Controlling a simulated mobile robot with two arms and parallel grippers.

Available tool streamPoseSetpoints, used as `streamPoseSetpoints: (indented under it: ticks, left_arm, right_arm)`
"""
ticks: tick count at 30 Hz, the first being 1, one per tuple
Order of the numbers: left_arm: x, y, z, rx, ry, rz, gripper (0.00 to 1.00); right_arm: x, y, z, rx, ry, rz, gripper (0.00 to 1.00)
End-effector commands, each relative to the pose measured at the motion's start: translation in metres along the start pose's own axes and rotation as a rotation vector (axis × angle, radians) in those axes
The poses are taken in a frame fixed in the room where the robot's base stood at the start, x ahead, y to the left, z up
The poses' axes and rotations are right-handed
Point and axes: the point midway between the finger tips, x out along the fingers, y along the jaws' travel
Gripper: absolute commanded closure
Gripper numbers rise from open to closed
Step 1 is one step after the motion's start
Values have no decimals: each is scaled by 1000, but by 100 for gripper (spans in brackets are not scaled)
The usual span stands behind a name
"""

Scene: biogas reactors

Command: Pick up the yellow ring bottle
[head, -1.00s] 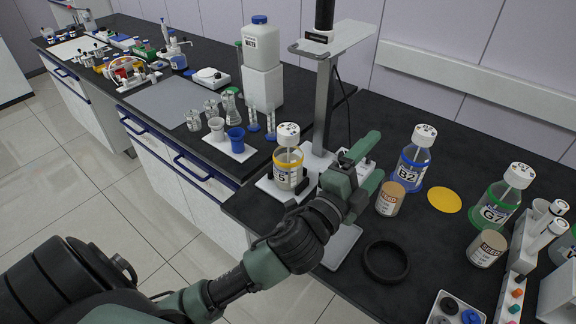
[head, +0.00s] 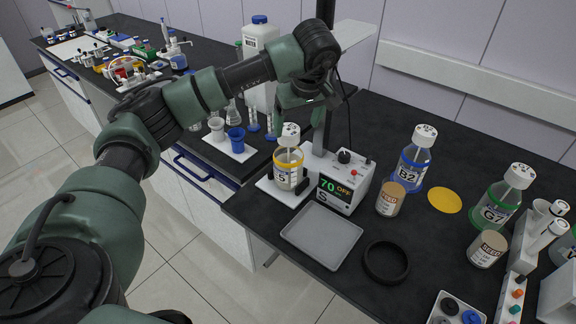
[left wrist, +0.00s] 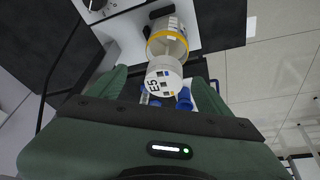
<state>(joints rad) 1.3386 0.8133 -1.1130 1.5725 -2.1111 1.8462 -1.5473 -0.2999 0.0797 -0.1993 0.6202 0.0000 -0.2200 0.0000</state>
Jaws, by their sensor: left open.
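The yellow ring bottle (head: 288,170) stands upright on a white plate beside the meter, with a white cap and a yellow ring near its top. My left gripper (head: 297,103) is above it, pointing down, and its fingers are partly hidden behind my wrist. In the left wrist view the bottle (left wrist: 167,45) shows its cap, marked E5, toward the camera. The open fingers of the gripper (left wrist: 159,78) stand on either side of the cap in that picture; I cannot tell the gap in depth. My right gripper is not in view.
A meter (head: 345,182) reading 70 OFF stands right of the bottle, with a metal post behind. A grey tray (head: 322,236) and black ring (head: 386,262) lie in front. A blue ring bottle (head: 412,160) and green ring bottle (head: 499,205) stand to the right.

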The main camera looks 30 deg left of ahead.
Motion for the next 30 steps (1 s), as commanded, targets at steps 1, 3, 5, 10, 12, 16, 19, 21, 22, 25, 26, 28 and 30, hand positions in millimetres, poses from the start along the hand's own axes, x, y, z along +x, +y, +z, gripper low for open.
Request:
streamPoseSetpoints:
  ticks: [1,3,5,10,12,16,19,21,22,25,26,28,30]
  left_arm:
    - [-2,-6,-8,-3,20,-23,21]
    - [-2,-11,-14,-5,35,-41,21]
    - [3,-12,-15,-5,36,-47,21]
    - [21,-12,-15,-4,35,-46,21]
    - [28,-12,-14,-3,33,-46,21]
    - [47,-11,-13,-4,32,-46,21]
    - [63,-11,-12,-5,32,-44,21]
    - [69,-11,-12,-5,33,-42,21]
    - [71,-11,-12,-5,34,-42,21]
    - [74,-11,-12,-4,35,-40,21]
    - [74,-11,-12,-4,35,-39,21]
    - [74,-11,-12,-4,35,-39,21]
    - [74,-11,-12,-4,34,-39,27]
  right_arm:
    - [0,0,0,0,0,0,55]
    - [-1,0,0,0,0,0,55]
    - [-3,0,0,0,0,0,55]
    - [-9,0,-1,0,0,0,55]
    - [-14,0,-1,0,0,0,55]
    - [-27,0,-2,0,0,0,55]
    - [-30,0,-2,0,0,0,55]
    - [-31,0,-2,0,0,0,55]
    - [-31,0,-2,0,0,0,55]
    - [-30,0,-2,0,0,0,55]
    - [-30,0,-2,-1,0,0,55]
    - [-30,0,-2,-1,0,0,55]
    - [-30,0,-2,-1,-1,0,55]
